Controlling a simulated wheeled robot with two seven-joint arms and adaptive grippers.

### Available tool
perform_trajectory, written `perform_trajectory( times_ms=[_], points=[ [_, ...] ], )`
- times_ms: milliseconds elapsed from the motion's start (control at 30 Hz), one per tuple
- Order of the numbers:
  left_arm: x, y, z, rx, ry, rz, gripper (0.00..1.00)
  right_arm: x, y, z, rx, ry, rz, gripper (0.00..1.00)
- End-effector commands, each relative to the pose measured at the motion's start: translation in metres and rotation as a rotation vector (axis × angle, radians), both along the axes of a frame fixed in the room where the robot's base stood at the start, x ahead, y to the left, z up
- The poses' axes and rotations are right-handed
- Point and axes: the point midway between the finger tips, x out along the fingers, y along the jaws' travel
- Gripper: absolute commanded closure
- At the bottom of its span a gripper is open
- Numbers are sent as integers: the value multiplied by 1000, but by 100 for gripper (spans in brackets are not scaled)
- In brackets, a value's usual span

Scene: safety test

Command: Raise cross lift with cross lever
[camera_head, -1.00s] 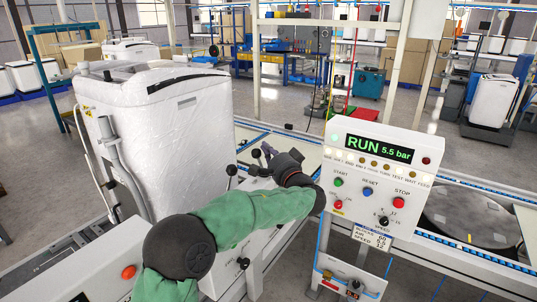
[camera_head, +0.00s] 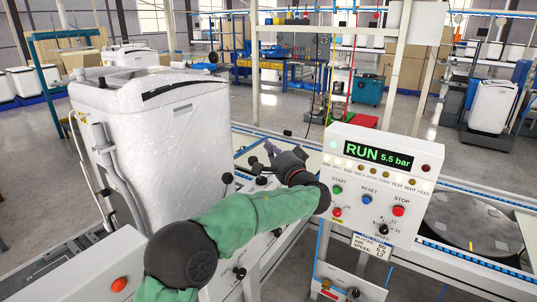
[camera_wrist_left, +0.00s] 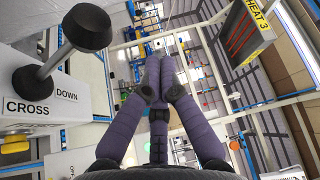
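The cross lever is in the left wrist view at the left: a black knob (camera_wrist_left: 87,27) on a grey rod, rising from a white plate marked CROSS and DOWN. My left gripper (camera_wrist_left: 164,58) has purple fingers whose tips are together, with nothing seen between them. It is beside the lever knob, apart from it. In the head view my left gripper (camera_head: 268,150) is beyond two black lever knobs, one of them at the left (camera_head: 227,178); their labels are unreadable there, so I cannot tell which is cross. I cannot make out the cross lift. My right gripper is out of view.
A wrapped white washer (camera_head: 150,150) stands left of my arm. A control box (camera_head: 378,175) showing RUN 5.5 bar stands at the right, close to my wrist. A conveyor with a dark round plate (camera_head: 470,222) runs behind it.

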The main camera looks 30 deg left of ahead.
Motion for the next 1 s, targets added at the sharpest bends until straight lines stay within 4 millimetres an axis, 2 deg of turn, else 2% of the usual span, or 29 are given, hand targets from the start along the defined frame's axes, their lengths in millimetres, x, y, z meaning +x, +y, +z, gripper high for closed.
perform_trajectory(
  times_ms=[33,300,500,700,1000],
  points=[
    [-1,-6,3,0,2,-2,100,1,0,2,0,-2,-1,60],
    [-28,-54,-15,1,3,-4,100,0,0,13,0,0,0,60],
    [-41,-76,-24,0,1,-1,100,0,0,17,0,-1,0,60],
    [-46,-84,-28,0,0,0,100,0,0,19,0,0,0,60],
    [-46,-84,-28,0,0,1,100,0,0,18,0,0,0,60]
  ],
)
